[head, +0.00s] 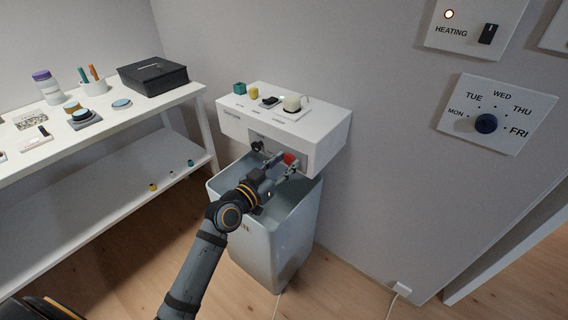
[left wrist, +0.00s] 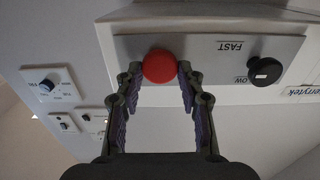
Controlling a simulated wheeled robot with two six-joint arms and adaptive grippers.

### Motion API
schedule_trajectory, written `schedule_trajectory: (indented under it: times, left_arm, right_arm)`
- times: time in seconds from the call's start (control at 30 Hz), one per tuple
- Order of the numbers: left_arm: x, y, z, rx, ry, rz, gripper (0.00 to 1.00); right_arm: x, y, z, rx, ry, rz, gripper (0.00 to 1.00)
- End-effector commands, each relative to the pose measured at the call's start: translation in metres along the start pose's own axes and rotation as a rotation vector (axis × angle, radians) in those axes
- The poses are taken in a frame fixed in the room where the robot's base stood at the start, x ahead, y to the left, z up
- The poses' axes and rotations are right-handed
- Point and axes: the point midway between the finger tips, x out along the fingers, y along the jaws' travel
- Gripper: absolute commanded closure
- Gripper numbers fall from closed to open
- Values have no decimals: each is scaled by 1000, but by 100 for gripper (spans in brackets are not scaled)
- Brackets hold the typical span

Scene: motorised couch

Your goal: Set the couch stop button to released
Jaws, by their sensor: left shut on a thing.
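The red stop button (left wrist: 161,66) is a round red knob on a grey plate (left wrist: 210,52) on the front of a white box. It also shows in the head view as a small red spot (head: 289,158), partly covered by my gripper. My left gripper (left wrist: 158,82) is shut on the red button, with one finger on each side of it. The same gripper (head: 280,165) reaches the box front in the head view. A black speed knob (left wrist: 266,71) sits beside the button on the plate, near the word FAST. My right gripper is not seen.
The white box (head: 325,140) carries small items on top. A grey bin (head: 293,236) stands right under it. A white shelf (head: 95,131) with several objects is at the left. Wall panels with a heating switch (head: 488,34) and a day dial (head: 486,124) are at the right.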

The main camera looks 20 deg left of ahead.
Motion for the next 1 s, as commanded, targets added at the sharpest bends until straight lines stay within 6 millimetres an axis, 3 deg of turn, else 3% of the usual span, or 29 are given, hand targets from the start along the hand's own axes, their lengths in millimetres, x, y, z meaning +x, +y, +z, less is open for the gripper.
schedule_trajectory:
  times: [0.47, 0.5, 0.63, 1.0]
  left_arm:
    - [-12, 0, 0, 0, -1, 0, 100]
    - [-12, 0, 0, 0, -1, 0, 59]
    - [-12, 0, 0, 0, -1, 0, 41]
    - [-18, 0, 1, 2, -3, -1, 41]
  right_arm:
    - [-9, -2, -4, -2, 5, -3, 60]
    - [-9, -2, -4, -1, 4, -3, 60]
    - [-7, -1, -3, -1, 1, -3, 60]
    - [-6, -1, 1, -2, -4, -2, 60]
